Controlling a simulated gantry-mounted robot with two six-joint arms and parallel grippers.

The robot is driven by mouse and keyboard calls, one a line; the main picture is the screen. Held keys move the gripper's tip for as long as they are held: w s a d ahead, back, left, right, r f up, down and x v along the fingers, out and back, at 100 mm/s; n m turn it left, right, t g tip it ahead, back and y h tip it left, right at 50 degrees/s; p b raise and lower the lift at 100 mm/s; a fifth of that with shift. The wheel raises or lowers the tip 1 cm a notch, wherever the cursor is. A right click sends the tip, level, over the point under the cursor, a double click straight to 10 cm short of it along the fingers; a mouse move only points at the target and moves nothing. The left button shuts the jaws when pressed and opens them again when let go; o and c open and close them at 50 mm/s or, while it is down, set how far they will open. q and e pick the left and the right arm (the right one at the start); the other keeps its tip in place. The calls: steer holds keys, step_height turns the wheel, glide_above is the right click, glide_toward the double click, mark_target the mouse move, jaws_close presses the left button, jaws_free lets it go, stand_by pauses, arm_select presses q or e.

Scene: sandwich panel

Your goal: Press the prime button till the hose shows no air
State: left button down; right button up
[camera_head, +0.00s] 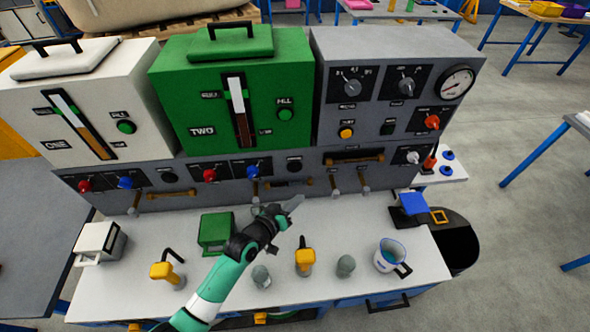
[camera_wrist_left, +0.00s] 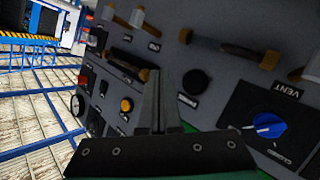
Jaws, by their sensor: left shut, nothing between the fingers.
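A black round button (camera_head: 294,165) sits on the grey lower panel below the green unit marked TWO (camera_head: 200,90). It also shows in the left wrist view (camera_wrist_left: 195,82), with a label too blurred to read. A short brownish hose section with yellow ends (camera_wrist_left: 238,48) is beside it; it also shows in the head view (camera_head: 287,184). I cannot tell whether it holds air. My left gripper (camera_head: 296,203) is in front of the panel, below the button. In the wrist view its shut, empty fingers (camera_wrist_left: 162,90) appear left of the button, apparently apart from it. My right gripper is not in view.
A blue knob (camera_wrist_left: 268,126) marked VENT is near the button. A yellow button (camera_head: 346,131) and a gauge (camera_head: 457,82) are on the right grey unit. A green box (camera_head: 214,230), yellow-topped tools (camera_head: 305,257) and a mug (camera_head: 389,256) stand on the bench.

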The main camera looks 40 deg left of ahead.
mark_target(295, 168)
arm_select(q)
steer(key=w+a+b, duration=0.5)
steer(key=a+b, duration=0.1)
steer(key=b, duration=0.1)
steer(key=shift+w+a, duration=0.25)
steer(key=shift+a, duration=0.05)
stand_by(1.8)
steer(key=shift+w+a+b, duration=0.25)
steer(key=shift+a+b, duration=0.05)
steer(key=shift+a, duration=0.05)
